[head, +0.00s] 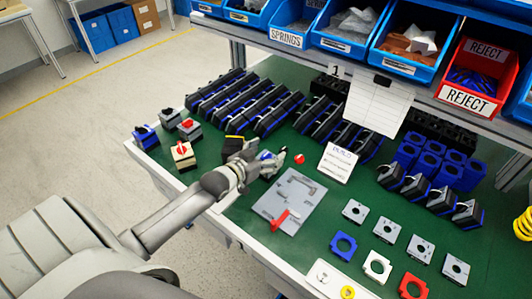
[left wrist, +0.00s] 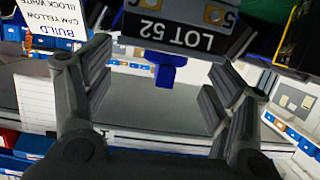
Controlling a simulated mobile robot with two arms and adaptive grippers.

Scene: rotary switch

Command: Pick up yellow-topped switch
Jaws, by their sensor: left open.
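My left gripper (head: 272,161) is open over the green bench top, at the back left of the grey plate. In the left wrist view its two fingers (left wrist: 160,88) stand apart, with a grey-black block (left wrist: 185,30) marked LOT 52 and a blue part (left wrist: 172,70) just beyond the gap. I cannot tell whether they touch it. In the head view a black item with a yellow edge (head: 233,138) sits just left of the gripper, partly hidden by it. A switch with a pale yellowish top and red knob (head: 183,154) stands at the bench's left edge. My right gripper is not in view.
More switches (head: 145,136) stand at the left corner. Rows of black-and-blue blocks (head: 250,105) fill the back. A grey plate (head: 288,200) with a red part lies in front. A card (head: 338,162) stands behind it. Loose square plates (head: 391,231) lie at right. Bins (head: 402,40) hang above.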

